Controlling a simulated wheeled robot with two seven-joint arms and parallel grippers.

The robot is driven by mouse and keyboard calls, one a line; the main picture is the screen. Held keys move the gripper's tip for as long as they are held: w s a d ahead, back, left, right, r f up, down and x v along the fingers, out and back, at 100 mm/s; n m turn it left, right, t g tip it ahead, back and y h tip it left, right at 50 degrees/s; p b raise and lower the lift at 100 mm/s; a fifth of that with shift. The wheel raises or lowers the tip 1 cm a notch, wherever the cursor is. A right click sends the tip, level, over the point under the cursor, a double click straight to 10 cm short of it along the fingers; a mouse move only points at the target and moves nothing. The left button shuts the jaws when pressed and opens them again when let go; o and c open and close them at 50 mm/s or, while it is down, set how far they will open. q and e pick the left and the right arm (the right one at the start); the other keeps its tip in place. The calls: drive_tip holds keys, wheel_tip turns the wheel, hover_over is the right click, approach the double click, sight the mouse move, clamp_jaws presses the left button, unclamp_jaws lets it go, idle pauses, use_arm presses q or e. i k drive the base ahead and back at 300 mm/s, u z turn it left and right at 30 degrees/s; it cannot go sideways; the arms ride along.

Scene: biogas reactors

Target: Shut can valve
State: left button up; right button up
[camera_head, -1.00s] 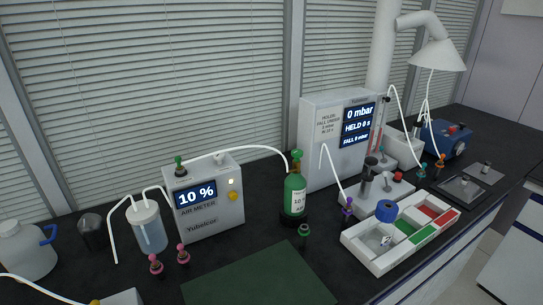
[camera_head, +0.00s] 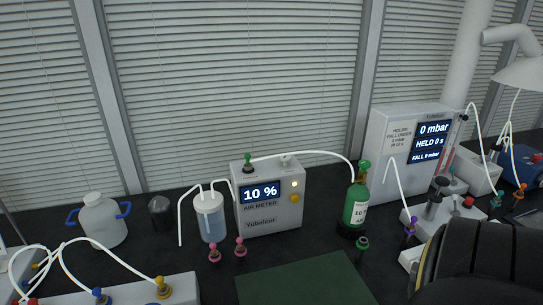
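The can (camera_head: 355,206) is a green gas bottle with a white label, upright on a black base at the back of the bench, right of the air meter. Its green valve knob (camera_head: 364,165) sits on top. A white hose runs from near the valve to the top of the air meter (camera_head: 268,200), which reads 10 %. I cannot tell from here whether the valve is open or shut. A black, ribbed part of my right arm enters at the lower right; its gripper does not show. My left gripper is out of view.
A grey cabinet (camera_head: 405,150) reading 0 mbar stands right of the can. A green connector (camera_head: 361,245) stands in front of it. A green mat (camera_head: 300,282) lies clear at the front. A lidded jar (camera_head: 209,217) and a white jug (camera_head: 101,222) stand left.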

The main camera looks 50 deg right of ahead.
sight(365, 165)
drive_tip(key=u, duration=0.65)
drive_tip(key=k, duration=0.9)
drive_tip(key=z, duration=1.2)
